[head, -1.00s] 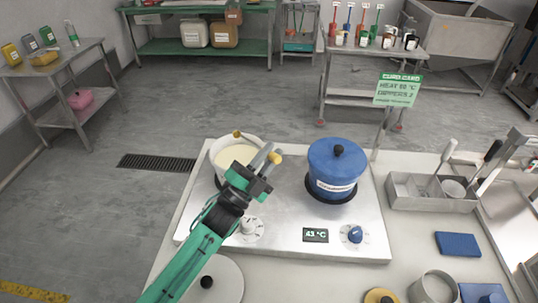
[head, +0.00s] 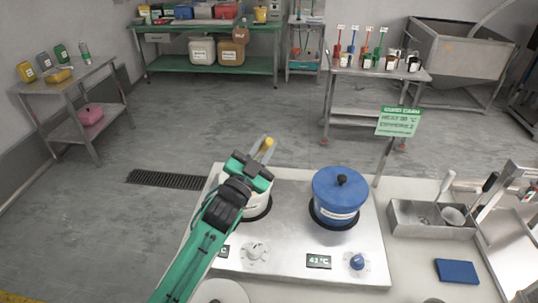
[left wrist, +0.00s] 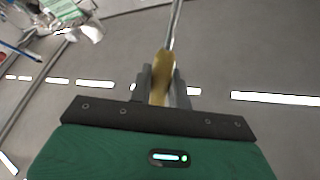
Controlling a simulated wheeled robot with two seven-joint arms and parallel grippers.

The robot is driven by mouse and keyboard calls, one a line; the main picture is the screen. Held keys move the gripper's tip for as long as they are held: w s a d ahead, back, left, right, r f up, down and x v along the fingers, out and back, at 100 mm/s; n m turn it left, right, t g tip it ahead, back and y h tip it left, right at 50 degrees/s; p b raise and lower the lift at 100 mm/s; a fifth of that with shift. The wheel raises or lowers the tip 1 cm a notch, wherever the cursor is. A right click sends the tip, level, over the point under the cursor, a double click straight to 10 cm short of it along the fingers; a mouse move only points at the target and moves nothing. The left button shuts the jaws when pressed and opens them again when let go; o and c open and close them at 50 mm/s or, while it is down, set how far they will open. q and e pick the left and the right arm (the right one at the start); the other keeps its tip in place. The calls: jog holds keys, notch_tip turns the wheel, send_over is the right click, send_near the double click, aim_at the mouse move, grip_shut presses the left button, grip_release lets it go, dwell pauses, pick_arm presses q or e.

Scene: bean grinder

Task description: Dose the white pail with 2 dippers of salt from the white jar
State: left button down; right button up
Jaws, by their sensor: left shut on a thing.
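A white pail (head: 258,207) stands on the left plate of the hob, mostly hidden behind my left arm. My left gripper (head: 262,155) is above the pail, shut on a tool handle; its yellow end (head: 268,143) shows between the fingers. In the left wrist view the tan handle (left wrist: 161,82) sits between the fingers, with a thin metal rod (left wrist: 176,25) running up from it; its far end is out of view. Small jars (head: 368,61) stand on the back trolley, too small to tell which is the white salt jar. My right gripper is not in view.
A blue lidded pot (head: 339,198) stands on the hob's right plate. A green card (head: 399,122) reads heat and dippers 2. Colored upright tools (head: 351,40) stand on the trolley. A metal tray (head: 432,219) with utensils is at right. Open floor lies beyond the hob.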

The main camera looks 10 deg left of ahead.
pick_arm(q)
jog(key=shift+w+a+r+n+y+p, duration=0.3)
jog(key=shift+w+r+n+y+p, duration=0.1)
jog(key=shift+r+n+p, duration=0.1)
jog(key=w+a+r+n+g+y+p, duration=0.2)
jog(key=w+a+n+p, duration=0.3)
jog(key=p, duration=0.4)
jog(key=shift+w+a+r+n+g+y+p, duration=0.4)
jog(key=shift+w+n, duration=0.3)
jog(key=shift+w, duration=0.5)
jog(key=shift+d+r, duration=0.1)
jog(key=shift+d, duration=0.05)
